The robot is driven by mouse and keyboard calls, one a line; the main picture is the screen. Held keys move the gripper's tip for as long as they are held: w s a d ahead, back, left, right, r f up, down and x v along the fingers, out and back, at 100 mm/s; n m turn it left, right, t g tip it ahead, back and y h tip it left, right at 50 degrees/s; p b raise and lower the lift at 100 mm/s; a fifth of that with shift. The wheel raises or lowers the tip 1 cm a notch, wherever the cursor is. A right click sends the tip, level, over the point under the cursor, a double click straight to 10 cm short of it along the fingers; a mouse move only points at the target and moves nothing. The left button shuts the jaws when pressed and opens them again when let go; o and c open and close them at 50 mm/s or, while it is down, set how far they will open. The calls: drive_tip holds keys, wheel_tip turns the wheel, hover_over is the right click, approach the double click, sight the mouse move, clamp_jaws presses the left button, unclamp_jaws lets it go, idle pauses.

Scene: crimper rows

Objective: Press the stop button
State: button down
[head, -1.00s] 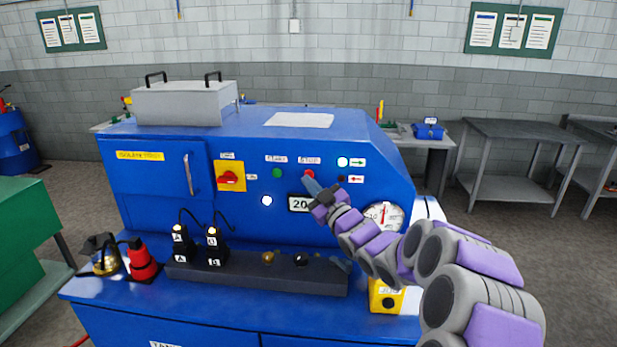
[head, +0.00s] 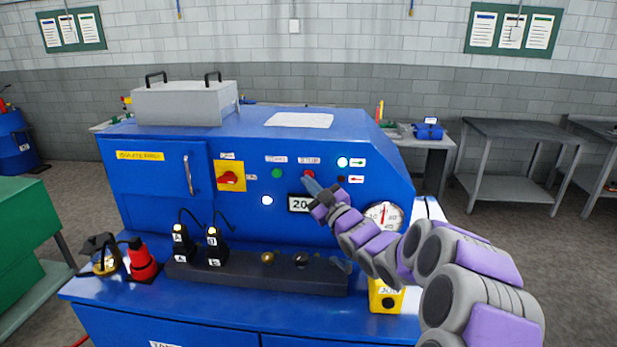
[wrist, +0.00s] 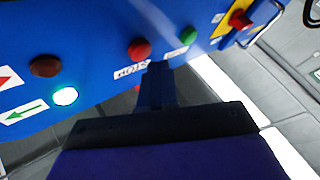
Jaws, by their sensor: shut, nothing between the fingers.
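The red stop button (head: 309,174) sits on the blue machine's front panel, under its white label. In the wrist view the red button (wrist: 139,49) is just left of and above my fingertips, with the STOP label (wrist: 132,71) below it. My gripper (head: 308,179) is shut and empty, its tip at the lower edge of the button in the head view. In the wrist view the closed fingers (wrist: 158,68) point at the panel beside the button. I cannot tell whether they touch it.
The green button (head: 277,173) is left of the stop button. A red rotary switch (head: 230,177) on a yellow plate is farther left. A lit white lamp (head: 342,162) and a dark red one (head: 341,179) are to the right. A gauge (head: 384,216) is near my arm.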

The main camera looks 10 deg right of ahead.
drive_tip(key=shift+w, duration=0.1)
drive_tip(key=shift+w+d, duration=0.1)
drive_tip(key=shift+w, duration=0.1)
drive_tip(key=shift+w+d+r+p, duration=0.1)
drive_tip(key=shift+w+d+p, duration=0.05)
drive_tip(key=shift+w+p, duration=0.3)
idle(0.8)
idle(0.4)
drive_tip(key=shift+s+a+b, duration=0.3)
drive_tip(key=shift+s+b, duration=0.25)
drive_tip(key=shift+s, duration=0.3)
drive_tip(key=shift+s+a+b, duration=0.25)
drive_tip(key=shift+s+b, duration=0.15)
drive_tip(key=shift+s, duration=0.4)
drive_tip(key=shift+s+a+b, duration=0.3)
drive_tip(key=shift+s+b, duration=0.15)
drive_tip(key=shift+s, duration=0.3)
drive_tip(key=shift+s+a+b, duration=0.25)
drive_tip(key=shift+s+b, duration=0.15)
drive_tip(key=shift+s, duration=0.4)
